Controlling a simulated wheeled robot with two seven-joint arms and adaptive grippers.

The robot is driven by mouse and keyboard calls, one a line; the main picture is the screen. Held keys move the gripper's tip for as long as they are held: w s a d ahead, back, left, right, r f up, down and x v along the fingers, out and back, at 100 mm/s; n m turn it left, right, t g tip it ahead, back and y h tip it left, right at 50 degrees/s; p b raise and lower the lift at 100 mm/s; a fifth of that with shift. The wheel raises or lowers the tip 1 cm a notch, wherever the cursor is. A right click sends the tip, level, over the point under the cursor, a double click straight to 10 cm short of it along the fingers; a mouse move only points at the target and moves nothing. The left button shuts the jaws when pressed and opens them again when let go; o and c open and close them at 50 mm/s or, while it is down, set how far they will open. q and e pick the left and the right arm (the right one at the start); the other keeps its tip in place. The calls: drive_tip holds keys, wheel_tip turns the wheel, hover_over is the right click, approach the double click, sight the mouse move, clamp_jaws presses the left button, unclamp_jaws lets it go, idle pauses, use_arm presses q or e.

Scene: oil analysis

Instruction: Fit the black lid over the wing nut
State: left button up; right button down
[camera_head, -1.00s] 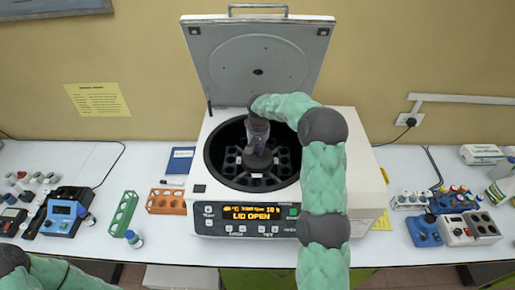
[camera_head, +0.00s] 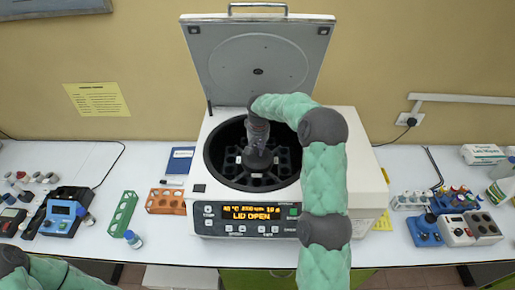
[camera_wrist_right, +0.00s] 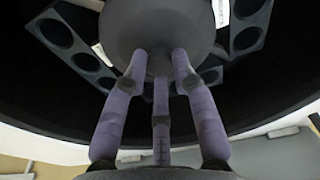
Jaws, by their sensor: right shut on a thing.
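The black lid (camera_head: 258,161) is in the middle of the open centrifuge bowl, over the centre of the rotor. In the right wrist view the lid (camera_wrist_right: 125,22) is a round, dark grey dome. My right gripper (camera_head: 257,146) comes down from above into the bowl. Its fingers (camera_wrist_right: 160,62) are shut on the small knob on the lid. The wing nut is hidden, so I cannot tell how the lid sits on it. Of my left arm only part shows at the bottom left; its gripper is out of view.
The centrifuge (camera_head: 199,196) has its hinged cover (camera_head: 258,70) raised behind the bowl; its display reads LID OPEN. Rotor buckets with round holes (camera_wrist_right: 247,38) surround the lid. An orange rack (camera_head: 165,202) and a green rack (camera_head: 123,212) stand to the left.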

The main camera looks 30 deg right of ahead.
idle(0.6)
idle(0.3)
drive_tip(key=shift+c, duration=2.2)
unclamp_jaws()
drive_tip(key=shift+r, duration=0.1)
drive_tip(key=shift+r+p, duration=1.65)
drive_tip(key=shift+r, duration=1.75)
clamp_jaws()
